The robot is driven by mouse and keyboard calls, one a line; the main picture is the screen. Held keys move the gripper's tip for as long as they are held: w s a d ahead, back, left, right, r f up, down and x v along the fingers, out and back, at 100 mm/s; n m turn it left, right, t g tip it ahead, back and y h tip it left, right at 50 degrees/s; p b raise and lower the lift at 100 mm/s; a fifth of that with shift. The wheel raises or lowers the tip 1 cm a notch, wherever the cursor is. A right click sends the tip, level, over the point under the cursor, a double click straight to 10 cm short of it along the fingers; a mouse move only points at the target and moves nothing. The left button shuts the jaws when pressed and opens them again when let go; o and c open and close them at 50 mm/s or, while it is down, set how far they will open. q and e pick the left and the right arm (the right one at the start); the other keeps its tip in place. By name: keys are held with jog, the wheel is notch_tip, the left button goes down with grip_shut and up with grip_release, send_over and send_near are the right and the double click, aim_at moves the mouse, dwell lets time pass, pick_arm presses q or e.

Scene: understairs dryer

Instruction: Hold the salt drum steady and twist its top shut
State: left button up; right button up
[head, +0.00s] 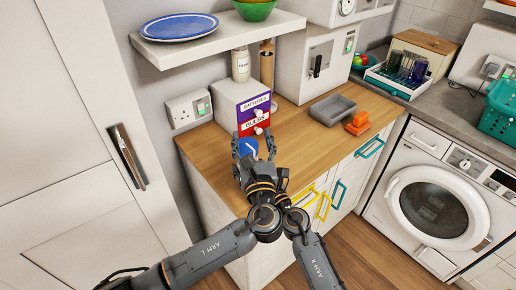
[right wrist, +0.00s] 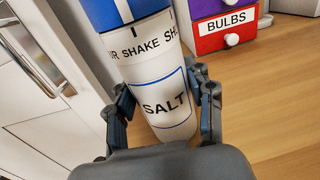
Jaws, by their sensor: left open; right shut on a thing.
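The salt drum stands on the wooden counter; its blue top (head: 247,147) shows in the head view. In the right wrist view the white drum body (right wrist: 150,60), marked SALT, fills the middle, with the blue top cut off by the upper edge. My left gripper (head: 255,146) is open, its fingers by the blue top; I cannot tell whether they touch it. My right gripper (right wrist: 163,88) is shut on the drum's body, one finger on each side. It is mostly hidden behind the left wrist in the head view.
A drawer box (head: 240,105) labelled BULBS stands just behind the drum. A grey tray (head: 332,109) and an orange object (head: 357,123) lie to the right. A shelf (head: 215,37) with a blue plate hangs above. The counter's front right is clear.

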pick_arm(q)
jog(key=w+d+r+m+g+h, duration=0.1)
jog(key=w+d+r+m+h, duration=0.2)
jog(key=m+h, duration=0.35)
jog(key=w+d+r+m+g+h, duration=0.1)
jog(key=w+r+m+h, duration=0.2)
jog(key=r+m+h, duration=0.35)
jog(key=s+a+f+m+g+h, duration=0.55)
jog(key=a+f+g, duration=0.35)
jog(key=g, duration=0.6)
jog(key=w+d+f+n+h, duration=0.1)
jog(key=d+f, duration=0.3)
jog(key=d, duration=0.3)
jog(key=shift+w+d+f+t, duration=0.2)
jog(key=shift+t, duration=0.1)
jog(key=shift+n, duration=0.25)
jog(key=c, duration=1.1)
jog(key=shift+a, duration=0.1)
jog(key=shift+c, duration=0.5)
